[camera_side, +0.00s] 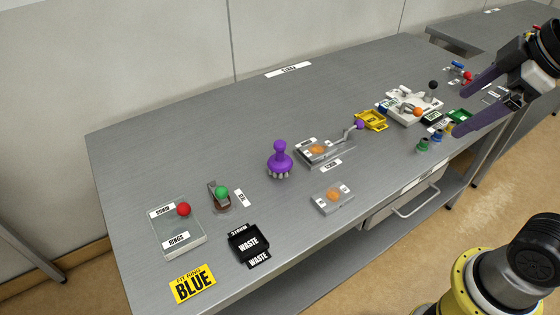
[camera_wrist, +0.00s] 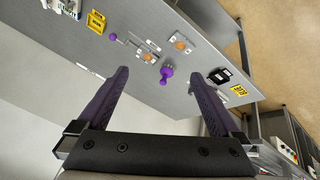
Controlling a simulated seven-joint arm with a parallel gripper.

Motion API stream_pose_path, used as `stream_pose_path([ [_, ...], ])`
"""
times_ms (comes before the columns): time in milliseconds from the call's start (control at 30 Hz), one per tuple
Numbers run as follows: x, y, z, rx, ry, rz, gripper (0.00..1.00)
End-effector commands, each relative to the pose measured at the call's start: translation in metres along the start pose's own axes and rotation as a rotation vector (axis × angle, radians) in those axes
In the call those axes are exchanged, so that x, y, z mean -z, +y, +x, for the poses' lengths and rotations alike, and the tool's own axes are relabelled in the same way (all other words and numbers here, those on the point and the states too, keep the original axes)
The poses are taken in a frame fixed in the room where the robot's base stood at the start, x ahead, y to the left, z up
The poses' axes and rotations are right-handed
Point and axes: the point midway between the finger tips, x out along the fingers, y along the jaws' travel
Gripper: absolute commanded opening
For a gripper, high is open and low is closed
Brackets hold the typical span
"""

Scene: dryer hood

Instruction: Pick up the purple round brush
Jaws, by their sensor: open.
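The purple round brush (camera_side: 280,161) stands upright on the grey steel table, bristles down and knob handle up, left of the middle of the side view. It also shows in the wrist view (camera_wrist: 166,74), between and beyond my fingers. My gripper (camera_side: 462,108) is open and empty, high at the right of the side view, well apart from the brush. In the wrist view my gripper (camera_wrist: 158,95) shows two dark purple fingers spread wide.
Close right of the brush is a clear tray with an orange item (camera_side: 318,150); a similar tray (camera_side: 333,197) lies in front. The table behind the brush is clear.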

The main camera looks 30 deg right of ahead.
Motion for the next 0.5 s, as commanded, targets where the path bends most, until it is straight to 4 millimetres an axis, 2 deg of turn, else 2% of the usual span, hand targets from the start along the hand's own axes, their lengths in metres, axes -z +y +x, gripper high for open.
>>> stream_pose_path([
  [33, 0.018, 0.009, -0.002, 0.011, -0.009, -0.07, 1.0],
  [133, 0.054, 0.024, -0.002, 0.036, -0.027, -0.217, 1.0],
  [267, 0.103, 0.041, 0.01, 0.078, -0.052, -0.402, 1.0],
  [367, 0.138, 0.051, 0.028, 0.114, -0.07, -0.532, 1.0],
  [500, 0.183, 0.057, 0.062, 0.171, -0.095, -0.69, 1.0],
])
